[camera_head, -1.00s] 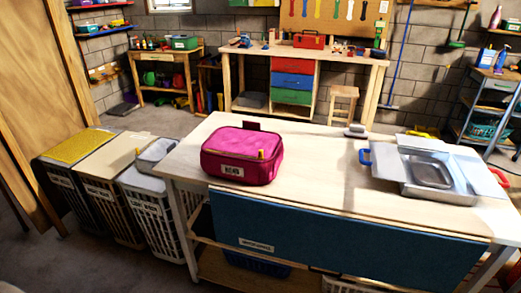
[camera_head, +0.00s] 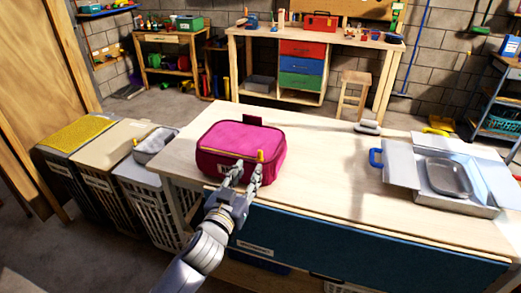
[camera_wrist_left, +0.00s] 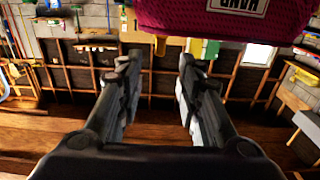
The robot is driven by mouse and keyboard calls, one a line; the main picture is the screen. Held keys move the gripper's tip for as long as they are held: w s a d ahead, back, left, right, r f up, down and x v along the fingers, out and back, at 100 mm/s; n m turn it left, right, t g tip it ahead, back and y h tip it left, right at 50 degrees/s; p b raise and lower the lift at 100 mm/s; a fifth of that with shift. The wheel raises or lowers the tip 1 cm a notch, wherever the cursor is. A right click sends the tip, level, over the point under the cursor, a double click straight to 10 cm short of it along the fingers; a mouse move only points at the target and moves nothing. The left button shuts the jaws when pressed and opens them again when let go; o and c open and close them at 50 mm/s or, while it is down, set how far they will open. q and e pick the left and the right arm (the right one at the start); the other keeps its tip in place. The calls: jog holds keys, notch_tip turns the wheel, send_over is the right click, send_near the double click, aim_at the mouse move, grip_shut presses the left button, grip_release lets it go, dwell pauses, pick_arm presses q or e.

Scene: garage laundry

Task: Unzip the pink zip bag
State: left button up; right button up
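The pink zip bag (camera_head: 232,142) sits closed on the light wooden table, left of its middle. A yellow pull tab (camera_head: 260,156) sticks up at its front right corner. My left gripper (camera_head: 247,172) is at the bag's front side, just below the tab, with its fingers apart and nothing between them. In the left wrist view the open gripper (camera_wrist_left: 158,64) points toward the bag (camera_wrist_left: 185,16), which shows upside down at the top with its label. My right gripper is out of view.
The table (camera_head: 315,170) has free room right of the bag. An open metal case (camera_head: 400,165) with a grey tray (camera_head: 449,177) stands at the right, and a small grey item (camera_head: 367,127) lies at the back. Hampers (camera_head: 150,205) stand left of the table.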

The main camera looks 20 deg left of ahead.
aim_at(259, 154)
pick_arm(q)
jog(key=w, duration=0.5)
jog(key=w+p, duration=0.1)
jog(key=w, duration=0.4)
jog(key=shift+w+d+f, duration=0.1)
jog(key=shift+w+d, duration=0.1)
jog(key=shift+w, duration=0.05)
grip_shut()
